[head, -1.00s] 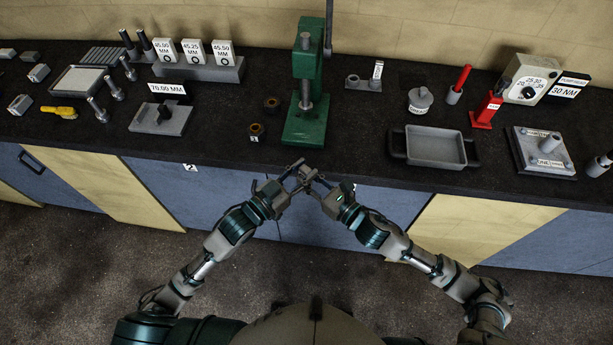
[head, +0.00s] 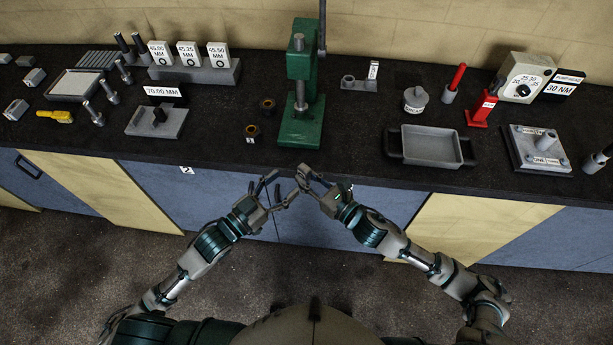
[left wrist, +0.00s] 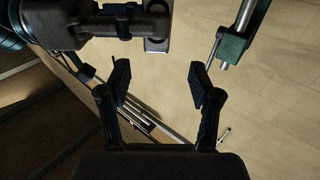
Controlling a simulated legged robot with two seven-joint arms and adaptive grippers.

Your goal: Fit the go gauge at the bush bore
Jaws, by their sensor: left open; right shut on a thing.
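My right gripper (head: 306,177) is shut in front of the bench edge. What it holds is too small and dark to make out in the head view. Two small dark ring-shaped bushes with brownish bores, a rear one (head: 267,105) and a front one (head: 252,131), stand on the bench left of the green press (head: 301,125). I cannot tell which item is the go gauge.
A grey tray (head: 432,146) and a red jack (head: 482,110) are to the right. The bench front (head: 240,160) near the grippers is clear.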

